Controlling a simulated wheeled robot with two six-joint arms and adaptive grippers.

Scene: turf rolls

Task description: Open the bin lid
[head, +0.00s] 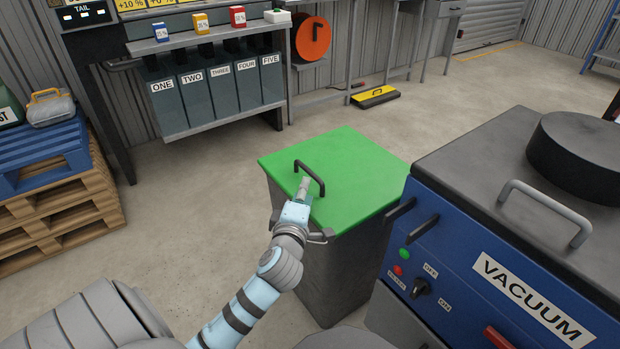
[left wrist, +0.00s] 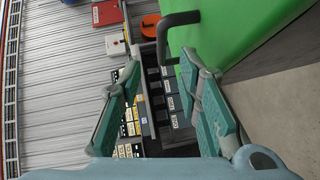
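The bin (head: 345,270) is dark grey and stands on the floor at the centre of the head view. Its flat green lid (head: 365,175) lies shut on top and also shows in the left wrist view (left wrist: 235,25). A black arched handle (head: 311,172) rises from the lid's left part. My left gripper (head: 304,187) is at the handle, over the lid's left edge. In the left wrist view my left gripper (left wrist: 160,62) has its fingers apart, and the handle (left wrist: 165,38) shows near the right fingertip. Contact cannot be told. My right gripper is not in view.
A blue vacuum machine (head: 470,250) stands close to the bin's right. A rack of numbered bins (head: 215,95) stands behind. Floor (head: 190,210) between the pallets and the bin is clear.

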